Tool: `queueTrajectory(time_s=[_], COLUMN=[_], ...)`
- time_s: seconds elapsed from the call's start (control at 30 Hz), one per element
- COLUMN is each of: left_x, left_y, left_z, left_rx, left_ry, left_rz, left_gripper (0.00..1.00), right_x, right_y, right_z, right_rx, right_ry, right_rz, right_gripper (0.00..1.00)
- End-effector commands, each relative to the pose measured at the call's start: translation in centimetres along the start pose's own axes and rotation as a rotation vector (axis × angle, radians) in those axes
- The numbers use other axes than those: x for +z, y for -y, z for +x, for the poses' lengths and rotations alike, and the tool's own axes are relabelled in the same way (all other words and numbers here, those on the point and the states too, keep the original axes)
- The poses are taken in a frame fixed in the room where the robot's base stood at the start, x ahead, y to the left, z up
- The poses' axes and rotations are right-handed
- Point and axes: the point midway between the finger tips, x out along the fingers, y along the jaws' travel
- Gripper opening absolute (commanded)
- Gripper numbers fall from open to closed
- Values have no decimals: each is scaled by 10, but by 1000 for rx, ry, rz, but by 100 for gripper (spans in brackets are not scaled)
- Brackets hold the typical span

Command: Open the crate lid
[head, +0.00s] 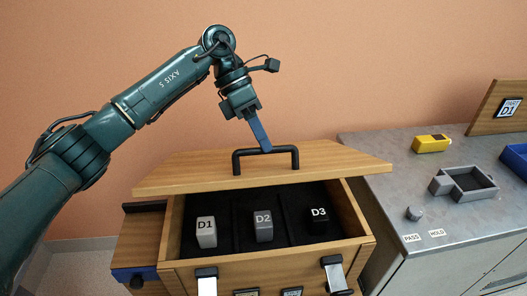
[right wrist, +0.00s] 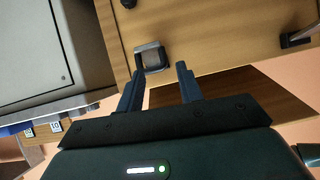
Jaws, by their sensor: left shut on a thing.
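The wooden crate (head: 270,268) stands open at the top in the head view. Its wooden lid (head: 200,174) is raised at the back, tilted, with a black handle (head: 238,160) on it. My left gripper (head: 263,145) is shut on this handle from above. Two latches, left (head: 207,283) and right (head: 335,275), are on the crate front. My right gripper (right wrist: 158,87) is open and empty, with a metal latch (right wrist: 150,57) just beyond its fingertips.
A grey bench (head: 400,195) stands to the right of the crate. It carries a yellow block (head: 431,143), a grey open holder (head: 464,184), a small grey knob-like piece (head: 414,213) and a blue bin (head: 516,158). The wall behind the crate is bare.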

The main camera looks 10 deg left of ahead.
Motion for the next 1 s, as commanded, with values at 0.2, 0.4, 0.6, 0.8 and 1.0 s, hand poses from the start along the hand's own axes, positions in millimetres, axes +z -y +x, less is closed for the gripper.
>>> queueTrajectory(time_s=[0.2, 0.4, 0.6, 0.8, 1.0], left_x=[8, 11, 12, 11, 10], left_y=[-12, -18, -21, -22, -22], left_z=[-23, -32, -35, -35, -34], left_rx=[-45, -79, -94, -97, -98], left_ry=[7, 6, 5, 4, 3], left_rz=[-40, -53, -60, -63, -64], left_gripper=[0, 0, 0, 0, 0], right_x=[-6, -5, -3, -2, -3], right_y=[-2, -9, -9, -8, -8], right_z=[-6, -7, -5, -5, -5], right_rx=[5, 24, 31, 31, 30], right_ry=[17, 31, 37, 39, 38], right_rz=[-21, -14, 3, 4, 3], right_gripper=[36, 36, 36, 36, 36])
